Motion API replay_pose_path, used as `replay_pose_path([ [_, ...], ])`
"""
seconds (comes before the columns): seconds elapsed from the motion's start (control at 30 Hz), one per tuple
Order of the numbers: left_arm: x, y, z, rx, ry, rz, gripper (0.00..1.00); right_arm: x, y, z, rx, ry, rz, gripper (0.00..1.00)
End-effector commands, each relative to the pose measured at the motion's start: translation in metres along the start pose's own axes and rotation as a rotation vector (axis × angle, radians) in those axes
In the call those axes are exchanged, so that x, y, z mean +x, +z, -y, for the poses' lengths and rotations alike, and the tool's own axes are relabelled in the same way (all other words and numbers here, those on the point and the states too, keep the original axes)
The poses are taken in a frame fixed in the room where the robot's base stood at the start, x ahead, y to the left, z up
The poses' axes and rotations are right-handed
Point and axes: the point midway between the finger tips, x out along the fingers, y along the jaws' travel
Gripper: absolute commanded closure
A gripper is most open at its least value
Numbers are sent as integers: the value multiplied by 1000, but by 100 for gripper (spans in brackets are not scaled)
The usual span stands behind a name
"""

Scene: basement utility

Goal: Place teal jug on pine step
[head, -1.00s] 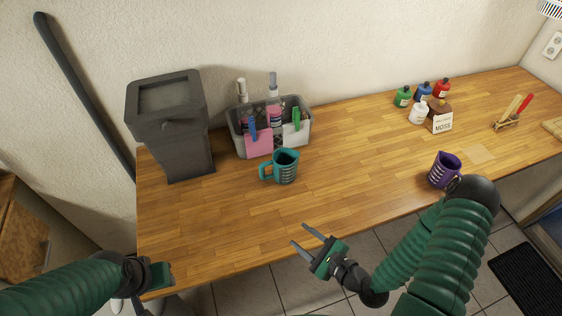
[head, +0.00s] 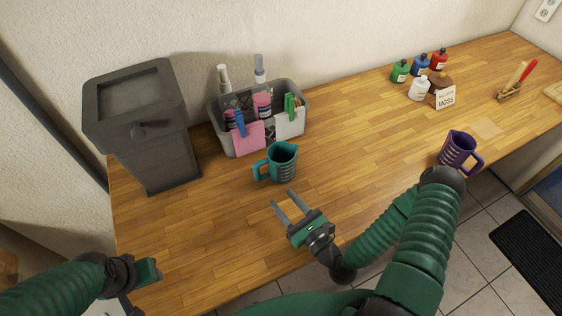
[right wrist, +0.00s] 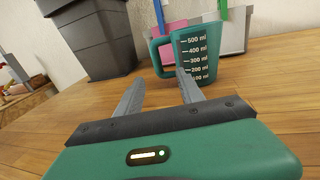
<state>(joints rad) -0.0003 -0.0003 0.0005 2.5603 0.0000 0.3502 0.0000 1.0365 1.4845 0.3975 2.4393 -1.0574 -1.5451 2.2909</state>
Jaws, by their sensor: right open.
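The teal jug (head: 283,163) stands upright on the wooden worktop, its handle to the left. It also shows in the right wrist view (right wrist: 200,50), with white volume marks on its side. My right gripper (head: 281,197) is open and empty, just in front of the jug, with its fingers pointing at it and apart from it. My left gripper (head: 152,272) is at the lower left, away from the jug; its fingers are not clear. I cannot clearly make out a pine step; a pale wooden piece (head: 554,92) is cut off at the right edge.
A grey caddy (head: 218,132) with bottles and clipped cards stands behind the jug. A dark grey bin (head: 160,150) is to its left. The worktop between is clear.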

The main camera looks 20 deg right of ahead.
Motion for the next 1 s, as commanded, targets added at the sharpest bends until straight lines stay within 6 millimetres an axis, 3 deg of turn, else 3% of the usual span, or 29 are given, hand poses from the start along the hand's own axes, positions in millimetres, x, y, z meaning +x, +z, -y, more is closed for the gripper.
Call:
replay_pose_path([
  [0.2, -19, -5, 0, -1, 0, -1, 64, 58, 5, -4, -4, 2, 1, 55],
  [0.47, -30, -7, 0, -1, 0, 0, 64, 91, 5, 0, -1, 2, 0, 55],
  [0.63, -45, -11, 0, -1, 0, -1, 64, 122, 6, 2, -1, 2, 0, 55],
  [0.73, -46, -11, 0, 0, 0, 0, 64, 132, 4, 2, -1, 0, 0, 55],
  [0.93, -45, -11, 0, 0, 0, 0, 64, 133, 2, 2, -1, 0, -1, 55],
  [1.0, -45, -11, 0, 0, 0, 0, 64, 133, 2, 1, -1, 0, -1, 63],
])
